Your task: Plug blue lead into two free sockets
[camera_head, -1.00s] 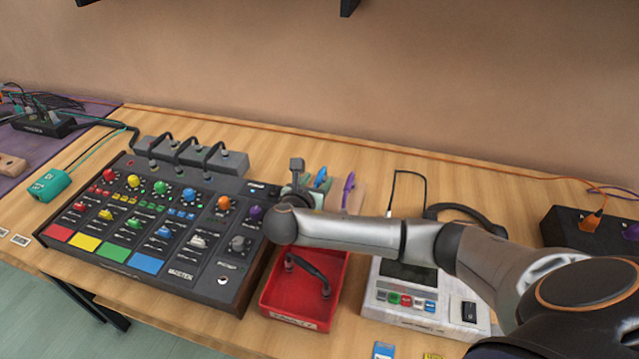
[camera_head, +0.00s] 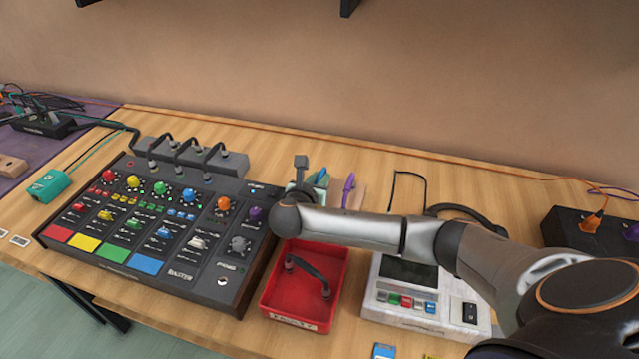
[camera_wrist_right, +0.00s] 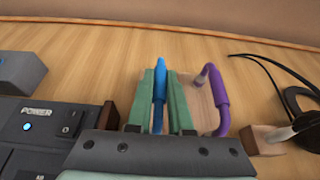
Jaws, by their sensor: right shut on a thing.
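In the head view the blue lead shows only as a small piece (camera_head: 321,173) beside my right gripper (camera_head: 308,181), and my arm hides the lower part. The lead's plug ends are hidden. Black leads (camera_head: 183,145) bridge the dark boxes (camera_head: 231,162) behind the mixer. My left gripper is out of view.
A purple lead (camera_wrist_right: 216,92) stands close right of the gripper. A red tray (camera_head: 300,308) with a black lead lies in front. A white device (camera_head: 405,318) stands right of it. A teal box (camera_head: 48,184) lies left of the mixer.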

